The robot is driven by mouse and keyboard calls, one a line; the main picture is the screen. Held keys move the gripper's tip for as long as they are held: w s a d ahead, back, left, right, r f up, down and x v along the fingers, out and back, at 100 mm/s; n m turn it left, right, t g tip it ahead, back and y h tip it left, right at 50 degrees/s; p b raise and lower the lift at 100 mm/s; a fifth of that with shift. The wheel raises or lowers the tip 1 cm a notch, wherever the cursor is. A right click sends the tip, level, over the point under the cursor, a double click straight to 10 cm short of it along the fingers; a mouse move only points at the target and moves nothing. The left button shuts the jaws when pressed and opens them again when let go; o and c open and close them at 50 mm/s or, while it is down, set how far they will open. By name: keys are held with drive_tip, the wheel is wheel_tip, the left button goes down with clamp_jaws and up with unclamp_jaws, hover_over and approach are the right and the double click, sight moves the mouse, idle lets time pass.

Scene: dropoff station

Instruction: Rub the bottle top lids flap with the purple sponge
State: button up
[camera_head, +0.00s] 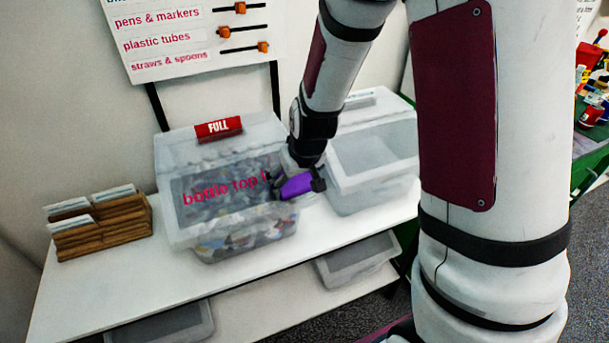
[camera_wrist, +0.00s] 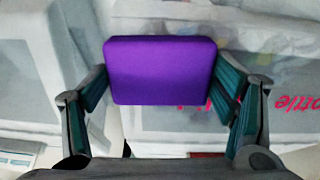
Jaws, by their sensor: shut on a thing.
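The purple sponge (camera_head: 296,186) is held between the fingers of my gripper (camera_head: 302,184). In the wrist view the sponge (camera_wrist: 160,72) sits between the two fingers of my gripper (camera_wrist: 162,90), one on each side. The bottle top lids bin (camera_head: 243,240) is a clear box on the white table, full of mixed lids. Its flap (camera_head: 215,197) carries red lettering, partly hidden by my gripper and the sponge. The sponge is at the flap's right edge; I cannot tell whether it touches. Part of the lettering shows upside down in the wrist view.
A red FULL tag (camera_head: 218,128) stands on the bin's top. A second clear bin (camera_head: 375,165) stands close on the right. A wooden card holder (camera_head: 100,225) is on the left. A sign board (camera_head: 195,35) hangs behind. The table front (camera_head: 120,290) is clear.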

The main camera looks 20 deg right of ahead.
drive_tip(key=shift+a+f, duration=0.1)
drive_tip(key=shift+a, duration=0.4)
drive_tip(key=shift+s, duration=0.1)
drive_tip(key=shift+r, duration=0.25)
drive_tip(key=shift+p+v, duration=2)
drive_tip(key=shift+v, duration=0.75)
drive_tip(key=shift+d, duration=0.15)
drive_tip(key=p+v, duration=0.1)
drive_tip(key=v, duration=0.2)
drive_tip(key=shift+p, duration=0.4)
